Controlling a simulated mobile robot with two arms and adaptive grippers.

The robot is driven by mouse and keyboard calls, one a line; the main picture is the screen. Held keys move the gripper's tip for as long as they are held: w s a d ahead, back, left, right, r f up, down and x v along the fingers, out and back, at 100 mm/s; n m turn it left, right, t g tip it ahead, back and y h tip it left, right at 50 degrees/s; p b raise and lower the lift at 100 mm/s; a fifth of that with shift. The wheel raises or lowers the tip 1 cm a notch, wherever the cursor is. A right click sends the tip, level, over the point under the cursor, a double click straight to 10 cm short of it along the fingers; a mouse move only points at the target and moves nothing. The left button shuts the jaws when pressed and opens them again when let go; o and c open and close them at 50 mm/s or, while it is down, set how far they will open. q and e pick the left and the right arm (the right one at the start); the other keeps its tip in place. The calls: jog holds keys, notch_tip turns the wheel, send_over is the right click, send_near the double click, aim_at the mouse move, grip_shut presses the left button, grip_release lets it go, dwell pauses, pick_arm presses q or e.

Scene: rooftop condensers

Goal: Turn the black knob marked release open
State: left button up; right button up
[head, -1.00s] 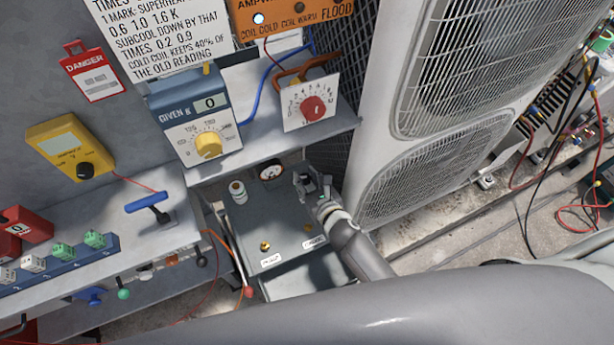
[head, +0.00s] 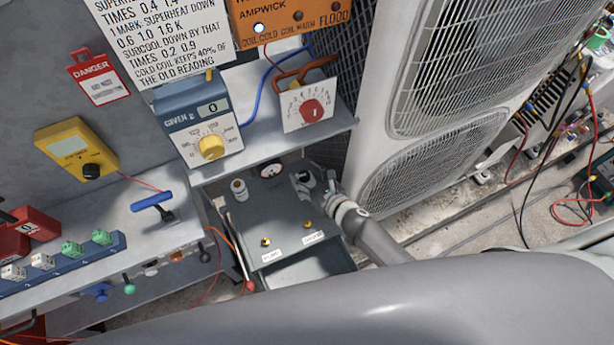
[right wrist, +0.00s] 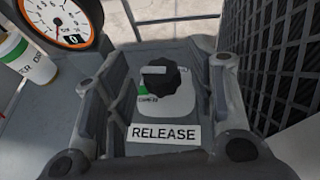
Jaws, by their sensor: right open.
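The black knob (right wrist: 166,79) shows in the right wrist view on a pale plate with a green mark. A white label reading RELEASE (right wrist: 164,134) sits just below it. My right gripper (head: 308,182) is open over the grey box, and in the right wrist view its fingers (right wrist: 155,105) stand on either side of the knob. I see no clear contact between fingers and knob. In the head view the gripper hides the knob. My left gripper is not in view.
A round gauge (right wrist: 58,18) and a white-green cup (right wrist: 22,58) stand left of the knob. The grey box (head: 265,215) bears two brass fittings. A dark mesh (right wrist: 282,60) and the condenser (head: 380,140) stand close on the right. A red-tipped lever (head: 249,285) stands at left.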

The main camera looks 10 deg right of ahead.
jog(key=shift+s, duration=0.1)
jog(key=v, duration=1.2)
dwell(0.4)
